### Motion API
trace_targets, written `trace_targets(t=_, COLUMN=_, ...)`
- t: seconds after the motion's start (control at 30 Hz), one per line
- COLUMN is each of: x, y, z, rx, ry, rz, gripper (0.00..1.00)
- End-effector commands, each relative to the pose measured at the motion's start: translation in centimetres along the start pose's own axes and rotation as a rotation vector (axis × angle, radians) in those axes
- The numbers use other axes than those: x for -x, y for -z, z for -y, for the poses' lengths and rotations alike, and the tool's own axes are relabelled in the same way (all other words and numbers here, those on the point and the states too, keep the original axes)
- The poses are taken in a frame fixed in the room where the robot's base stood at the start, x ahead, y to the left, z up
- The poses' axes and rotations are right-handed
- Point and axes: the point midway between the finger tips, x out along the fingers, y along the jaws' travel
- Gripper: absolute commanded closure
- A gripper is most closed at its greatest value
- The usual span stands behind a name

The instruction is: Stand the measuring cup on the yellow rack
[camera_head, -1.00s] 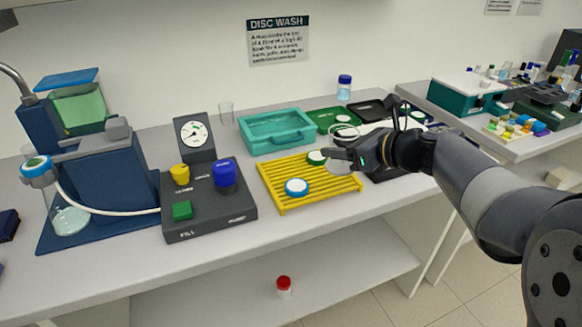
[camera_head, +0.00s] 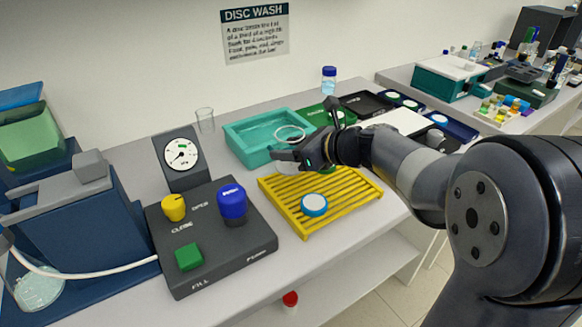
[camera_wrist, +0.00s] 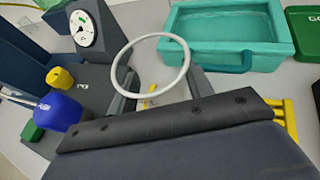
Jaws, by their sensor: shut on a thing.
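The measuring cup (camera_head: 290,166) is clear, with a pale round rim (camera_head: 290,134). My gripper (camera_head: 288,154) is shut on it and holds it upright over the back left corner of the yellow rack (camera_head: 350,205). Whether its base touches the rack cannot be told. In the wrist view the cup's rim (camera_wrist: 184,72) shows as a ring; my dark gripper hides much below it. A white disc with a blue edge (camera_head: 314,205) lies on the rack's slats. A green-edged disc is mostly hidden behind my gripper.
A teal tray (camera_head: 236,146) stands just behind the rack. A dark control box (camera_head: 240,255) with yellow, blue and green knobs and a gauge (camera_head: 181,154) stand to the left. An empty glass (camera_head: 205,121) stands behind. The rack's front right slats are clear.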

Motion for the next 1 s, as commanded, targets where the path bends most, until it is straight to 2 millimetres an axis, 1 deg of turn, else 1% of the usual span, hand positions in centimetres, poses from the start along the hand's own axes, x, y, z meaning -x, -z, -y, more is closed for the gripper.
trace_targets(t=0.03, x=-0.4, y=1.0, z=0.0, rx=-0.003, ry=-0.001, rz=-0.001, gripper=0.74)
trace_targets(t=0.1, x=-0.9, y=2.2, z=0.0, rx=-0.003, ry=-0.001, rz=-0.002, gripper=0.74)
trace_targets(t=0.23, x=-1.6, y=3.8, z=0.0, rx=-0.002, ry=-0.001, rz=-0.001, gripper=0.74)
trace_targets(t=0.33, x=-1.7, y=4.2, z=0.0, rx=-0.001, ry=0.0, rz=0.0, gripper=0.74)
trace_targets(t=0.57, x=-1.7, y=4.1, z=0.0, rx=0.0, ry=0.0, rz=0.0, gripper=0.74)
trace_targets(t=0.7, x=-1.9, y=4.6, z=0.0, rx=0.0, ry=0.0, rz=0.0, gripper=0.74)
trace_targets(t=0.73, x=-1.8, y=4.4, z=0.0, rx=0.0, ry=0.0, rz=0.0, gripper=0.49)
trace_targets(t=0.97, x=-1.8, y=4.4, z=0.0, rx=0.0, ry=0.0, rz=0.0, gripper=0.3)
trace_targets(t=1.0, x=-1.8, y=4.4, z=0.0, rx=0.0, ry=0.0, rz=0.0, gripper=0.3)
